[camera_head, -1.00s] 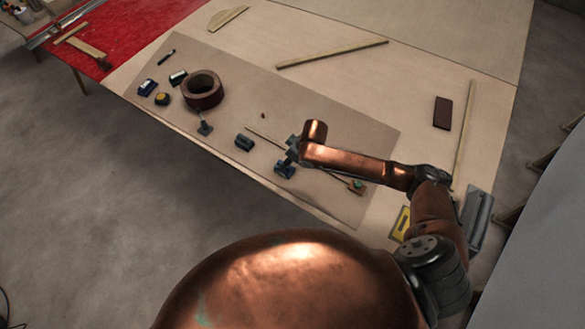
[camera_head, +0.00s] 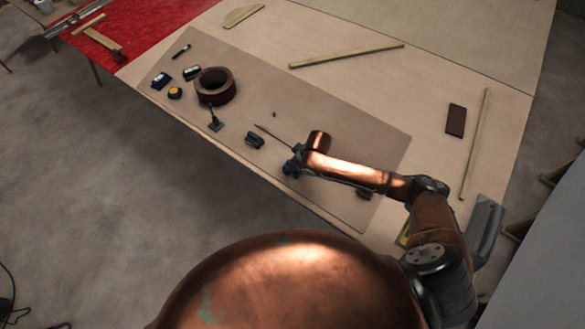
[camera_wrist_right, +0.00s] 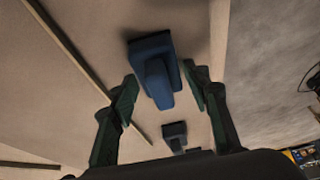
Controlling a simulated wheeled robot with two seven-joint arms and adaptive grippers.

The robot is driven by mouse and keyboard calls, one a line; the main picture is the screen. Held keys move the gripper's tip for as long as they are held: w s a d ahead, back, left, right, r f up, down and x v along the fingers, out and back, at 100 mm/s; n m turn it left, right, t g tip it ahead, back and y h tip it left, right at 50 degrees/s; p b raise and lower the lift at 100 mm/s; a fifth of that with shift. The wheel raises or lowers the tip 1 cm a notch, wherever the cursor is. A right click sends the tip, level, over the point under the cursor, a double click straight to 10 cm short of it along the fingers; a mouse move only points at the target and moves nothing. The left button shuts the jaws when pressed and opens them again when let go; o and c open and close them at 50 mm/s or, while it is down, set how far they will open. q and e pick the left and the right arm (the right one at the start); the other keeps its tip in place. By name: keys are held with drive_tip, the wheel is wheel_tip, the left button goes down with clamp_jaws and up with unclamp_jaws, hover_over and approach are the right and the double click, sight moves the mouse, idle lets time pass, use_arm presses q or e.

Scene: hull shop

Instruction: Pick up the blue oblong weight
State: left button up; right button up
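The blue oblong weight (camera_wrist_right: 155,65) lies on the table in the right wrist view, a broad block with a narrower raised part. My right gripper (camera_wrist_right: 161,88) is open, with one dark green finger on each side of the weight's near end. I cannot tell whether either finger touches it. In the head view my right gripper (camera_head: 292,167) is low over the table mat, and gripper and arm largely hide the weight. A similar dark weight (camera_head: 254,141) lies to the left; a dark block also shows beyond the fingers in the wrist view (camera_wrist_right: 174,132). My left gripper is not in view.
A brown tape roll (camera_head: 215,86), a yellow-and-black item (camera_head: 175,93) and several small tools lie at the mat's left part. A thin stick (camera_head: 273,135) lies close to the gripper. Wooden strips (camera_head: 345,56) lie farther back. The mat's middle is mostly clear.

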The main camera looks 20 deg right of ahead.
clamp_jaws()
idle(0.3)
drive_tip(key=shift+r, duration=0.1)
drive_tip(key=shift+r, duration=0.1)
